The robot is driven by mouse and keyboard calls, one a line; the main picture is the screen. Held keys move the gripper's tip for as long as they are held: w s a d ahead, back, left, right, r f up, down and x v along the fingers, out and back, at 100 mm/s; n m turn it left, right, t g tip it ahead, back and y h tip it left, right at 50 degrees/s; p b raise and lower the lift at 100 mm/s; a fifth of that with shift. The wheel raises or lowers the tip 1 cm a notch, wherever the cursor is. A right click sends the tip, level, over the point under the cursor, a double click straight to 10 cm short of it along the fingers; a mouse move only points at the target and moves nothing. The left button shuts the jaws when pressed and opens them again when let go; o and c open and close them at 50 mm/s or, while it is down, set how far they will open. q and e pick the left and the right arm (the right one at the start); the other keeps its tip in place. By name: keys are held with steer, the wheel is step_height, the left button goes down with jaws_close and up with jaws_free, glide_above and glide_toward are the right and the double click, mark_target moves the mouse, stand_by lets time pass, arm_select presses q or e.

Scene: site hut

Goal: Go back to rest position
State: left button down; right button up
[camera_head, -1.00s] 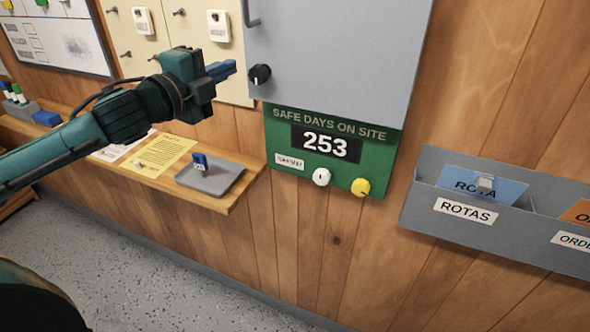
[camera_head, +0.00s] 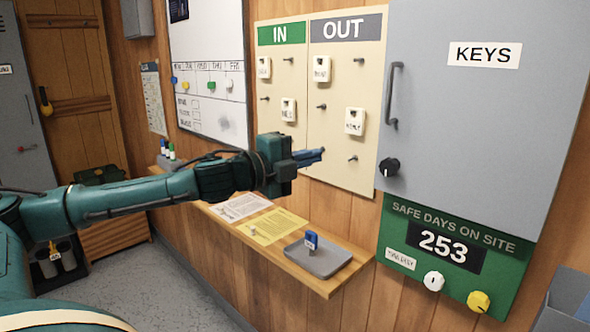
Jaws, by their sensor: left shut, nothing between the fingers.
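My left gripper (camera_head: 311,156) is shut and empty. Its arm comes in from the left, and it is held in the air in front of the lower part of the IN/OUT board (camera_head: 330,175), above the wooden shelf (camera_head: 322,287). In this view it touches nothing that I can make out. My right gripper is not in view.
A grey tray (camera_head: 327,267) with a blue-topped item (camera_head: 311,241) sits on the shelf, beside a yellow sheet (camera_head: 272,227). The grey KEYS cabinet (camera_head: 470,120) and green SAFE DAYS board (camera_head: 403,219) are on the right. The floor (camera_head: 170,285) at lower left is mostly clear.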

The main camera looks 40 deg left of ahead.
arm_select(q)
steer(key=s+d+f+n+g+p, duration=0.15)
steer(key=d+f+n, duration=0.25)
steer(key=f, duration=0.9)
steer(key=s+d+f+n+g, duration=0.2)
steer(key=d+f+n, duration=0.15)
steer(key=f, duration=0.95)
steer(key=s+d+f+n+g+p, duration=0.1)
steer(key=s+d+f+n, duration=0.4)
steer(key=s+d+f, duration=0.2)
steer(key=s+d+f+n+g+y+p, duration=0.1)
steer(key=s+d+f+n+g+p, duration=0.1)
steer(key=s+d+f+n, duration=0.3)
steer(key=s+d+f, duration=0.3)
steer(key=s+d, duration=0.1)
steer(key=s, duration=0.3)
steer(key=shift+s+f+p, duration=0.2)
steer(key=shift+s+p, duration=0.1)
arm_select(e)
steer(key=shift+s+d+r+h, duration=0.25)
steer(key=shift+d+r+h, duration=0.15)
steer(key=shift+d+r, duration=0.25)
arm_select(q)
steer(key=shift+n, duration=0.25)
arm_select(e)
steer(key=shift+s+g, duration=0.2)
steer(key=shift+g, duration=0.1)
